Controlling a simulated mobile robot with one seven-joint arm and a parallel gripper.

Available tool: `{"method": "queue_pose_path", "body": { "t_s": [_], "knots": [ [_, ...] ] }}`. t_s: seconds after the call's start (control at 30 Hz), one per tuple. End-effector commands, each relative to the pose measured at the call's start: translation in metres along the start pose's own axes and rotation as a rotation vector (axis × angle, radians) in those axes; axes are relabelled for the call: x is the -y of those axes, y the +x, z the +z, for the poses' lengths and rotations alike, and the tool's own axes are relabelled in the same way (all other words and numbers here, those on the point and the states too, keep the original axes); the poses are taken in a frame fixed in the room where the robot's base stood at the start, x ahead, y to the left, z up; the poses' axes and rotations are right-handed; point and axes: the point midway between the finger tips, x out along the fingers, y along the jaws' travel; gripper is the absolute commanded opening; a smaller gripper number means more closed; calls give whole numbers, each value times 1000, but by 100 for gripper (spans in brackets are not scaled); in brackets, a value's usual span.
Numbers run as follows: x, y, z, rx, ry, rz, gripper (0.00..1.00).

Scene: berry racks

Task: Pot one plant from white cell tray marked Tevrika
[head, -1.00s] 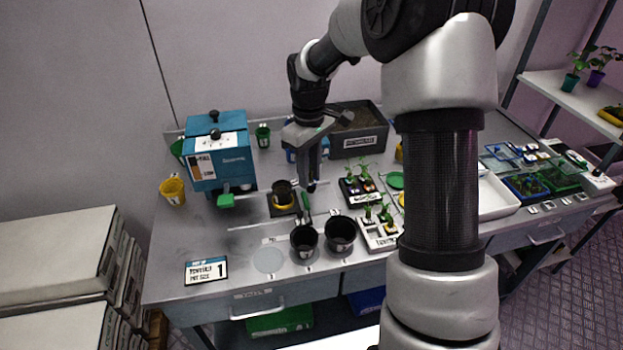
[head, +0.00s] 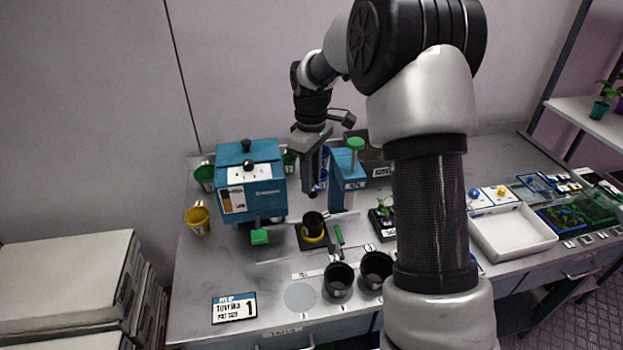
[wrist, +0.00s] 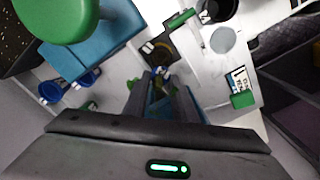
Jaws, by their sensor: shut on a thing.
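My gripper (head: 315,188) is shut above the bench, just behind a black plate with a dark, yellow-ringed pot (head: 313,228). In the wrist view its fingertips (wrist: 160,78) show a small thing that I cannot make out. Two black pots (head: 338,282) (head: 376,272) stand in front, right of an empty round mark (head: 300,297). The white cell tray is hidden behind my arm. Part of a black tray with seedlings (head: 381,220) shows left of the arm.
A blue block with a green knob (head: 355,144) stands close right of my gripper. A teal machine (head: 250,188) stands at left, beside a yellow pot (head: 197,220). A green-handled tool (head: 339,235) lies near the plate. A white tray (head: 510,245) is at right.

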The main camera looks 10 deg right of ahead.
Motion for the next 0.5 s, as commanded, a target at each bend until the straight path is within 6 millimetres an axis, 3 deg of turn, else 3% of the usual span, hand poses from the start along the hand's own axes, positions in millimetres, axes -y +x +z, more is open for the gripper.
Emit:
{"method": "queue_pose_path", "body": {
  "t_s": [0.5],
  "knots": [
    [0,39,0,1,1,-1,3]
  ]
}}
